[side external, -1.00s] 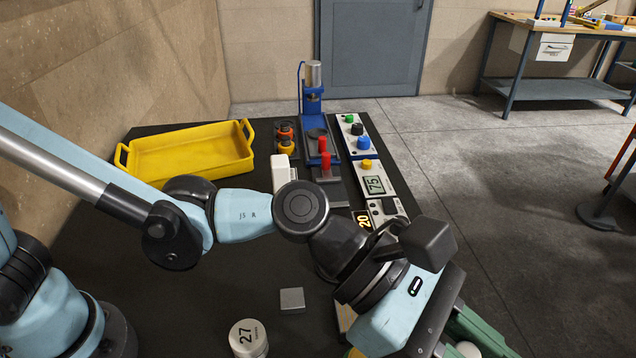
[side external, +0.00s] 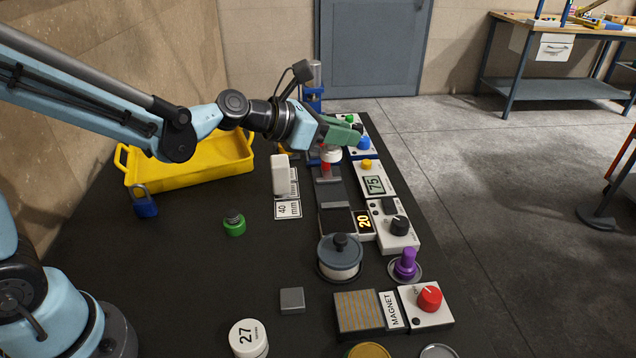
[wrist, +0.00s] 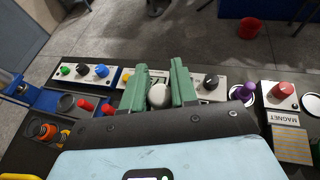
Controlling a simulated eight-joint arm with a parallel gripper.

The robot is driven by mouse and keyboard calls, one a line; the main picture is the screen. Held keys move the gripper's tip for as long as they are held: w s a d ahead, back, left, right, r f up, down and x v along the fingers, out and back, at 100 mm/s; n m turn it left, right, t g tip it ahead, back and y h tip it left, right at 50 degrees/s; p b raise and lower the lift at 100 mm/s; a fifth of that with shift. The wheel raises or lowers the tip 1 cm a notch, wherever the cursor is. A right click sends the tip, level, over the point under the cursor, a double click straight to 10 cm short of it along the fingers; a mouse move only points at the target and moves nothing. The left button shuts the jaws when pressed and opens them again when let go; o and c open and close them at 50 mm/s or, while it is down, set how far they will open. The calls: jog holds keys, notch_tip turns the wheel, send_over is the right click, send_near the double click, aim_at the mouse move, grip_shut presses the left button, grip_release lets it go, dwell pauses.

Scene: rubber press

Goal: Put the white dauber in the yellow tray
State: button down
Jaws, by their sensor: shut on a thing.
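My gripper (side external: 342,132), with green fingers, is shut on the white dauber (side external: 331,155) above the back part of the bench, near the blue press. In the wrist view the dauber's rounded white end (wrist: 159,95) shows between the two fingers (wrist: 160,88); the fingers hide the rest. The yellow tray (side external: 200,177) lies at the back left of the bench, partly behind my arm, and looks empty where it shows. The gripper is well to the right of the tray.
A blue padlock (side external: 145,204) stands before the tray. Red handles (wrist: 86,104) are close by the gripper. A grey lidded pot (side external: 340,258) stands nearer. The left bench middle is clear.

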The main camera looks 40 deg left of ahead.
jog(key=s+a+n+y, duration=0.2)
jog(key=a+n+y, duration=0.35)
jog(key=a, duration=1.25)
jog(key=s+a+n+y, duration=0.3)
jog(key=a+n+y, duration=0.25)
jog(key=a, duration=1.25)
jog(key=shift+m+t+y, duration=0.3)
jog(key=shift+m, duration=0.1)
jog(key=a+f, duration=0.3)
jog(key=a, duration=0.1)
jog(key=s+a+f, duration=0.1)
jog(key=a+f, duration=0.3)
jog(key=s+a+f, duration=0.1)
jog(key=a+f, duration=0.3)
jog(key=shift+s+a+f, duration=0.1)
jog(key=shift+s, duration=0.1)
jog(key=shift+f, duration=2.05)
jog(key=c, duration=1.3)
grip_release()
jog(key=shift+f, duration=0.15)
jog(key=o, duration=0.4)
